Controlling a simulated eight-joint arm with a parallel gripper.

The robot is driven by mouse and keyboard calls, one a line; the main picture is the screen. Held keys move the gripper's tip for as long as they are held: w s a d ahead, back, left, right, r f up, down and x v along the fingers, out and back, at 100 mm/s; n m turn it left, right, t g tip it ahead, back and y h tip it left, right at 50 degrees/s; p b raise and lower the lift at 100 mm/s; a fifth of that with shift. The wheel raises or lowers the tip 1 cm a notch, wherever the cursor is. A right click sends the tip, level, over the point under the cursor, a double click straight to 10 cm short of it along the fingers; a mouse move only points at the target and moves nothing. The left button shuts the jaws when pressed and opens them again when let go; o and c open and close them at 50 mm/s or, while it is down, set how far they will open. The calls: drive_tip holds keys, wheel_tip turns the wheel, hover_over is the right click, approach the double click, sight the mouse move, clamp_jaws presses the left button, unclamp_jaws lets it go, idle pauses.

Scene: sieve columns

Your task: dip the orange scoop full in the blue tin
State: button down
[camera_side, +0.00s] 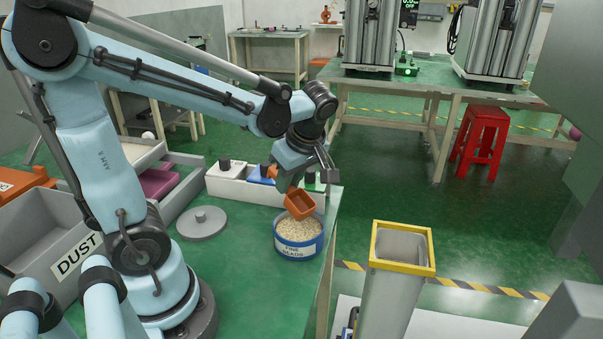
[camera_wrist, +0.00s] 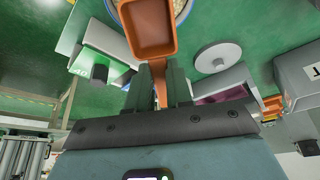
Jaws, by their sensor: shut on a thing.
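The orange scoop (camera_side: 300,204) is in my gripper (camera_side: 291,184), just above the blue tin (camera_side: 298,251). The tin stands near the right edge of the green table, labelled "FINE BEADS", open and filled with pale beads. The scoop's bowl looks tilted toward the side camera. In the wrist view the scoop (camera_wrist: 148,30) shows a bare orange inside with no beads seen. My gripper's fingers (camera_wrist: 161,82) are shut on its handle there. Part of the beads and rim of the tin shows behind the scoop; most of it is hidden.
A grey knobbed lid (camera_side: 202,224) lies on the table left of the tin. A white rack (camera_side: 235,186) with several items stands behind. A grey DUST bin (camera_side: 40,240) is at the left. A yellow-rimmed column (camera_side: 402,275) stands off the table to the right.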

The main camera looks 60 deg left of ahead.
drive_tip(key=shift+f, duration=2.8)
drive_tip(key=shift+r+t+h, duration=0.2)
drive_tip(key=shift+r+h, duration=0.75)
drive_tip(key=shift+r, duration=1.3)
drive_tip(key=shift+r+t+h, duration=0.2)
drive_tip(key=shift+r+h, duration=0.75)
drive_tip(key=shift+r, duration=1.3)
